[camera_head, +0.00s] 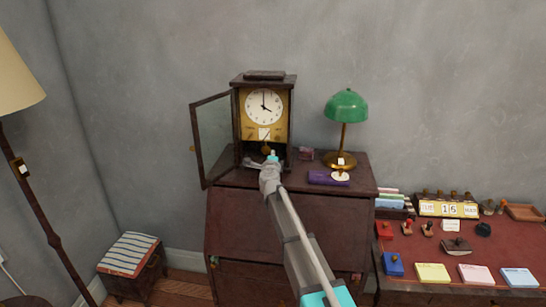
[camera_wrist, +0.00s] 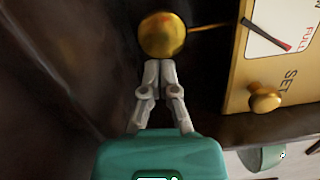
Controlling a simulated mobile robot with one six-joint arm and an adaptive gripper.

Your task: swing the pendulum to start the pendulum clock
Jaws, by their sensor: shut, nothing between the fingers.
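The pendulum clock (camera_head: 263,106) stands on a dark wooden bureau, with its glass door (camera_head: 212,135) swung open to the left. Its round gold pendulum bob (camera_head: 266,150) hangs below the dial. In the wrist view the bob (camera_wrist: 162,36) is large, with its thin rod running right towards the gold face plate (camera_wrist: 240,85). My gripper (camera_wrist: 158,66) is shut and empty, its fingertips right at the bob. I cannot tell whether they touch it. In the head view my gripper (camera_head: 270,155) reaches into the open lower part of the case.
A green lamp (camera_head: 346,105) and a purple case (camera_head: 328,178) are on the bureau (camera_head: 290,225), right of the clock. A gold knob (camera_wrist: 265,98) sticks out of the face plate near my gripper. A desk with stamps and note pads (camera_head: 432,272) stands at the right.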

